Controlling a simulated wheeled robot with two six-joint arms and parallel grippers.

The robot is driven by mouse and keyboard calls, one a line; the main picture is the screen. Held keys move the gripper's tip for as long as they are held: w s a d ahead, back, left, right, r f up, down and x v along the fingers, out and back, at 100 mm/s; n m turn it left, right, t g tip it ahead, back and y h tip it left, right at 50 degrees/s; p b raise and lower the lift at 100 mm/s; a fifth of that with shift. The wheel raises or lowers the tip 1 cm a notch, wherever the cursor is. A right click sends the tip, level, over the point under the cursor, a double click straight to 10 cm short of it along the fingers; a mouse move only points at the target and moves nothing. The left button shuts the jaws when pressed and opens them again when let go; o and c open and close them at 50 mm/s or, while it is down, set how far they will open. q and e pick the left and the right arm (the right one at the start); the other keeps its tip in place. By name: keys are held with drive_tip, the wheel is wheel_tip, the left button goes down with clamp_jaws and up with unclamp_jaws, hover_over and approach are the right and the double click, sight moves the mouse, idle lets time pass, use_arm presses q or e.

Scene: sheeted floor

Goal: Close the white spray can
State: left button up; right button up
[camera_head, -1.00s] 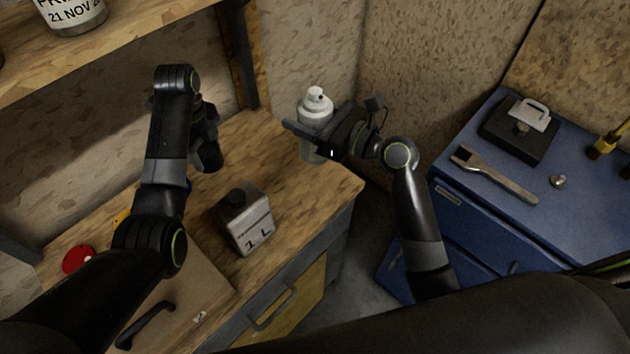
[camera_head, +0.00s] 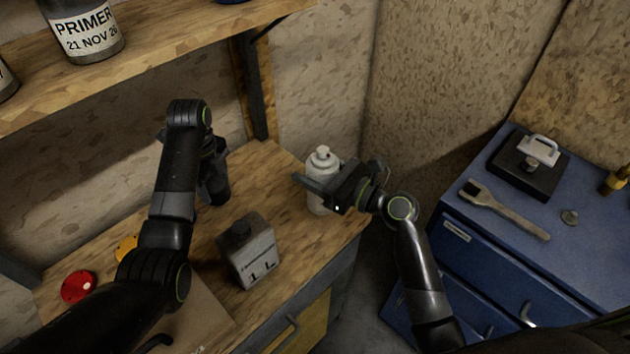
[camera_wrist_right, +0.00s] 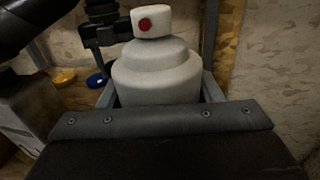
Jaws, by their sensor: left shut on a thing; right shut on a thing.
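The white spray can (camera_head: 322,168) stands upright at the right end of the wooden workbench. Its white nozzle with a red dot (camera_wrist_right: 145,24) shows in the right wrist view, uncovered. My right gripper (camera_head: 318,187) is shut on the can's body, with a finger on each side in the right wrist view (camera_wrist_right: 160,95). My left gripper (camera_head: 214,178) is over the bench, left of the can and partly hidden by its own arm. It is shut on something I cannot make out. It also shows dark behind the can in the right wrist view (camera_wrist_right: 105,32).
A grey 1 L canister (camera_head: 248,252) stands on the bench between my arms. A red disc (camera_head: 78,287) and a yellow disc (camera_head: 126,247) lie at the left. A shelf (camera_head: 160,48) with a primer tin (camera_head: 84,30) hangs above.

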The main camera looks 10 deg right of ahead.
use_arm(q)
drive_tip(key=shift+f+b, duration=0.35)
use_arm(e)
drive_tip(key=shift+f, duration=1.8)
use_arm(q)
drive_tip(key=shift+f, duration=0.1)
use_arm(e)
drive_tip(key=shift+f, duration=0.15)
drive_tip(key=o, duration=1.5)
use_arm(q)
drive_tip(key=shift+f+b, duration=0.9)
drive_tip(key=shift+b, duration=0.15)
drive_tip(key=shift+f, duration=0.1)
use_arm(e)
drive_tip(key=v, duration=1.2)
drive_tip(key=shift+r, duration=0.2)
